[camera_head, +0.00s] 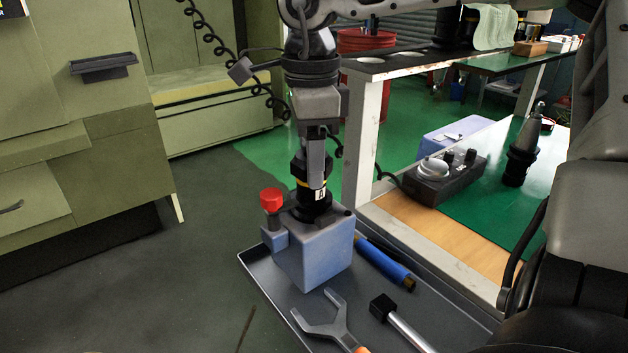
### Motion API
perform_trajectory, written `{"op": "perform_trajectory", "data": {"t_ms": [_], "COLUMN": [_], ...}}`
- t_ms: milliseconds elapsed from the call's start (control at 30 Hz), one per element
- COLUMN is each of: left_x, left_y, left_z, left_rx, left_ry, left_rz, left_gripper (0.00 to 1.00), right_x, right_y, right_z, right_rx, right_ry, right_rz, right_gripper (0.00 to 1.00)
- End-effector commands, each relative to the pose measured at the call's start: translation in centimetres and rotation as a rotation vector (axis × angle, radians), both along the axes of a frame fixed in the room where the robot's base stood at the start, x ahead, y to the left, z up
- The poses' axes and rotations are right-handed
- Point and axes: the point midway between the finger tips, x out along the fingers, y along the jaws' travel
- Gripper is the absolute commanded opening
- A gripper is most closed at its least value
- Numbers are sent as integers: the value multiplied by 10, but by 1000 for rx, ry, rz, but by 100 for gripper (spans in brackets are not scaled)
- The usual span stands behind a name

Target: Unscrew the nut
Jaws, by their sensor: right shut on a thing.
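A black tool holder (313,205) with a yellow band and a white "A" label stands upright in a blue-grey block (318,254). The block has a red knob (271,200) on its left side and sits on a dark tray (258,268). My right gripper (312,167) points straight down over the holder. It is shut around the holder's black top end, where the nut is, and its fingers hide most of the nut. A grey fork-shaped wrench (326,320) lies on the tray in front of the block. My left gripper is out of view.
A blue cylindrical tool (384,263) and a black-headed silver bar (398,322) lie on the tray. To the right, a green-topped bench (480,215) carries a dark device (446,178) and another upright tool holder (523,150). The floor at left is clear, before green cabinets (90,180).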

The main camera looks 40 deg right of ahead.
Motion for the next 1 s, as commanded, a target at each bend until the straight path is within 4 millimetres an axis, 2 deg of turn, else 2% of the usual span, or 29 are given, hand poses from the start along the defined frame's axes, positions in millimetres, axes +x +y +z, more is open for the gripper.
{"op": "perform_trajectory", "data": {"t_ms": [1000], "left_x": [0], "left_y": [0], "left_z": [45], "left_rx": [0], "left_ry": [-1], "left_rz": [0], "left_gripper": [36], "right_x": [1], "right_y": [0], "right_z": [60], "right_rx": [0], "right_ry": [-2], "right_rz": [-5], "right_gripper": [10]}}
